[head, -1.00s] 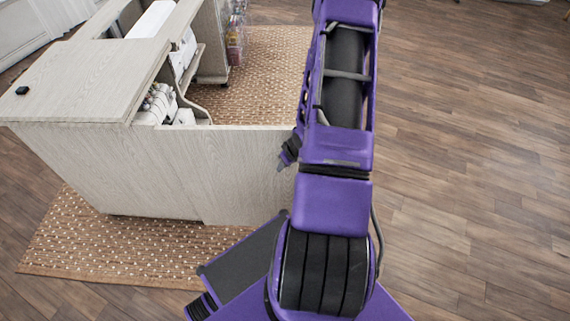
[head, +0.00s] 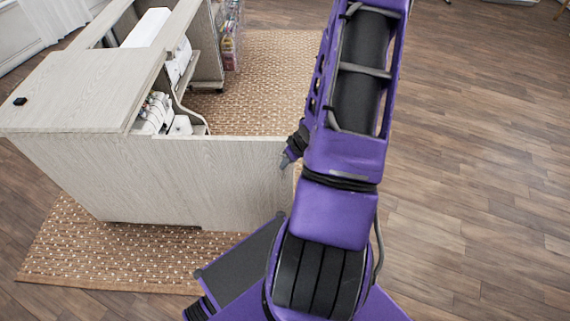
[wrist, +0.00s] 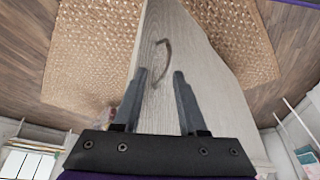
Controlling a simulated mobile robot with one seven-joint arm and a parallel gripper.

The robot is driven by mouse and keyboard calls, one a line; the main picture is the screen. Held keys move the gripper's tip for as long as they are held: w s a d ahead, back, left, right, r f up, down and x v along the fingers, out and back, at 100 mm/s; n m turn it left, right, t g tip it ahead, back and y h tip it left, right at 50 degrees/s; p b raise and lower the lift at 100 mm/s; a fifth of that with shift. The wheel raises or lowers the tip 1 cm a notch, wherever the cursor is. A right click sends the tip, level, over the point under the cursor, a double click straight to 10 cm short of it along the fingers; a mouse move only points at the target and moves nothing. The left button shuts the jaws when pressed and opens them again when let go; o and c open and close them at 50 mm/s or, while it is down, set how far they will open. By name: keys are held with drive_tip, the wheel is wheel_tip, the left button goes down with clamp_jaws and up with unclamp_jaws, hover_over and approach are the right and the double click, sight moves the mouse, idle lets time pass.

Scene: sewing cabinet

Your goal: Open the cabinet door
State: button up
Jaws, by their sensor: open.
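The pale wood-grain sewing cabinet (head: 75,90) stands at the left in the head view. A pale panel (head: 235,180), which looks like its door, extends right from the cabinet body. In the wrist view the panel (wrist: 205,60) fills the middle and carries a thin curved handle (wrist: 164,62). My gripper (wrist: 160,72) is open, its two dark fingers apart. The handle shows just beyond the fingertips, with nothing visibly held. In the head view only a dark bit of my gripper (head: 288,158) shows at the panel's right edge; my arm hides the rest.
A woven rug (head: 100,245) lies under and around the cabinet. The wooden floor (head: 480,180) at the right is clear. White machine parts (head: 155,110) sit inside the cabinet, and a rack of small colourful items (head: 230,35) stands behind.

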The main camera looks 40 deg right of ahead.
drive_tip(key=p+v, duration=0.2)
drive_tip(key=v, duration=0.6)
drive_tip(key=shift+r+p, duration=0.15)
drive_tip(key=shift+p, duration=0.2)
